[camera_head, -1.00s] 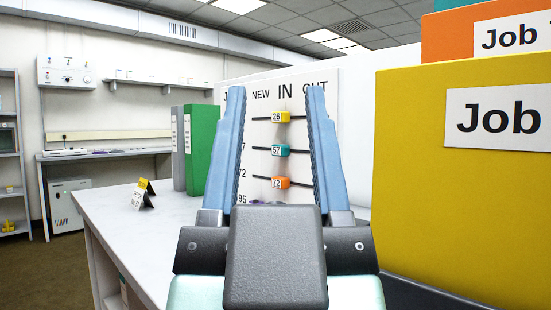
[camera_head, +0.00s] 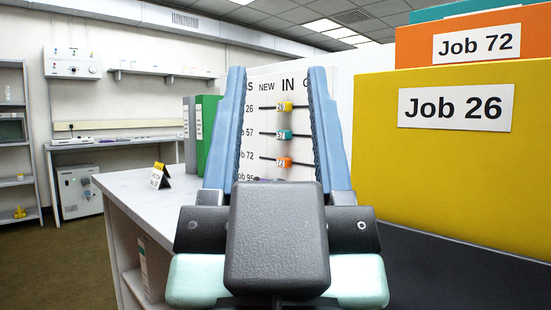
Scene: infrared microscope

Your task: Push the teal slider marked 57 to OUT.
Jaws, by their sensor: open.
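The teal slider marked 57 (camera_head: 284,135) sits on the middle visible rail of the white board (camera_head: 262,92), under the IN heading. A yellow slider (camera_head: 285,106) is on the rail above it, and an orange slider (camera_head: 284,162) on the rail below, both also under IN. The OUT heading is mostly hidden behind my right finger. My gripper (camera_head: 279,75) is open and empty. Its two blue fingers frame the board from in front, and the sliders show between them, apart from both fingers. The lower board is hidden by my gripper body.
A yellow Job 26 folder (camera_head: 450,190) stands close on the right, with an orange Job 72 folder (camera_head: 405,52) behind it. A green binder (camera_head: 206,125) stands left of the board. A small black-yellow sign (camera_head: 160,177) is on the white bench (camera_head: 130,195). Floor at left is open.

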